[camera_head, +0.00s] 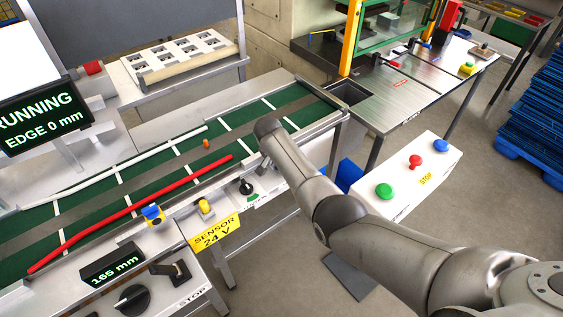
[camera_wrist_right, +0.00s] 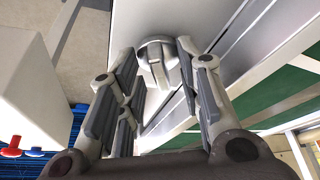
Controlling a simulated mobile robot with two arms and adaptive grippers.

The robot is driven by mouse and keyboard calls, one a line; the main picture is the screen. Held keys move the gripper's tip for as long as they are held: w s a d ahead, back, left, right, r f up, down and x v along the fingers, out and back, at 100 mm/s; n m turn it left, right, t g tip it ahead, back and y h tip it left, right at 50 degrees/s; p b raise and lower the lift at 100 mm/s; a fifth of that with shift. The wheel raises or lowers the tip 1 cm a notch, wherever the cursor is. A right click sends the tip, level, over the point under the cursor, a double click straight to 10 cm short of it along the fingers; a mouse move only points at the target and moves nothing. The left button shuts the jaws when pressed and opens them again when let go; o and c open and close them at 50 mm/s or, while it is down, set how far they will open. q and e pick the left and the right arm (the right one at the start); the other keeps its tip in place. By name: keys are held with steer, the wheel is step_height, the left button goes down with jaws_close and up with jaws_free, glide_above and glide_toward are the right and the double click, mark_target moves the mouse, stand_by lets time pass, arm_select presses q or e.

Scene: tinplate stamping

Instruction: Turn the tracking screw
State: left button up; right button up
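A round silver knob with a raised grip bar (camera_wrist_right: 157,64), which looks like the tracking screw, sits on a pale metal face in the right wrist view. My right gripper (camera_wrist_right: 155,55) is open, with a finger on either side of the knob. I cannot tell whether either finger touches it. In the head view my right arm reaches to the near side of the conveyor (camera_head: 90,203) by its right end. My left gripper is out of view.
Along the conveyor's near side are a black knob (camera_head: 246,187), a yellow sensor (camera_head: 204,206) and a "165 mm" display (camera_head: 112,264). A screen (camera_head: 42,118) reads "RUNNING, EDGE 0 mm". A white button box (camera_head: 437,160) stands right of my arm.

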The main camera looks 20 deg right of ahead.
steer(key=shift+r, duration=0.1)
steer(key=v, duration=1.1)
steer(key=shift+s+a+r, duration=0.15)
steer(key=shift+a+r, duration=0.05)
steer(key=shift+r, duration=0.15)
